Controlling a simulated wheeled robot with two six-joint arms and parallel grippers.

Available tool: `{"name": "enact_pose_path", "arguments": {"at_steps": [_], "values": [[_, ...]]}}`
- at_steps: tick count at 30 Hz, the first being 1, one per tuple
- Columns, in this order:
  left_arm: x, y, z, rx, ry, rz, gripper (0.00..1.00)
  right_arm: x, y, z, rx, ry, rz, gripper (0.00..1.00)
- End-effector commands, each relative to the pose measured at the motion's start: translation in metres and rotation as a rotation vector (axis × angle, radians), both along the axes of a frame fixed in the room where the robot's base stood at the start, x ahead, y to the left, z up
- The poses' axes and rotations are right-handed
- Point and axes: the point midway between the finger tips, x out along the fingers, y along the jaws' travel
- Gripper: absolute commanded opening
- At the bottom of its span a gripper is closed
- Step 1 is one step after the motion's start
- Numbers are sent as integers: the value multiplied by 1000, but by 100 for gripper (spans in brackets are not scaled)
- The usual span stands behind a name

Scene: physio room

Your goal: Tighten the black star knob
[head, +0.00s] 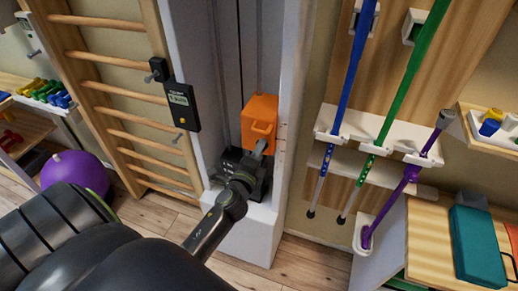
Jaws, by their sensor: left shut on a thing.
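My left arm comes in from the lower left, and its gripper (262,147) is at the lower front of an orange block (260,121) with a loop handle. The jaws are shut at the lower end of that handle, and the block hangs or sits in the grey upright column (192,47). A black part (239,165) shows low in the column, partly behind my wrist. I cannot clearly make out the black star knob. A small dark knob-like end (151,78) sticks out of a black bracket on the wall bars, but its shape is too small to tell. My right gripper is out of view.
Wooden wall bars (104,90) with a black display box (182,107) stand left of the column. A purple ball (74,172) lies further left. Blue, green and purple poles hang on a rack (378,128) at right. A teal case (476,245) sits on a wooden bench.

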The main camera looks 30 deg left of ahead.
Motion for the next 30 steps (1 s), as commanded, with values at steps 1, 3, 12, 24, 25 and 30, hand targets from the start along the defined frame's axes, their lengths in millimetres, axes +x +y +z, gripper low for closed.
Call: {"name": "enact_pose_path", "arguments": {"at_steps": [1, 3, 12, 24, 25, 30], "values": [[0, 0, 1, 42, 12, 0, 10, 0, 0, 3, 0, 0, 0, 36], [0, 0, 1, 106, 28, 0, 10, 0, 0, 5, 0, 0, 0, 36], [0, 0, 0, 384, 94, -1, 10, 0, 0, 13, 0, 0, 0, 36], [0, 0, 0, 753, 183, -1, 10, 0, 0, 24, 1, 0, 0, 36], [0, 0, 0, 780, 190, -1, 10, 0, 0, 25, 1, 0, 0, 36], [-1, 1, -1, 937, 228, 0, 10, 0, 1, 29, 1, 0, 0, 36]]}}
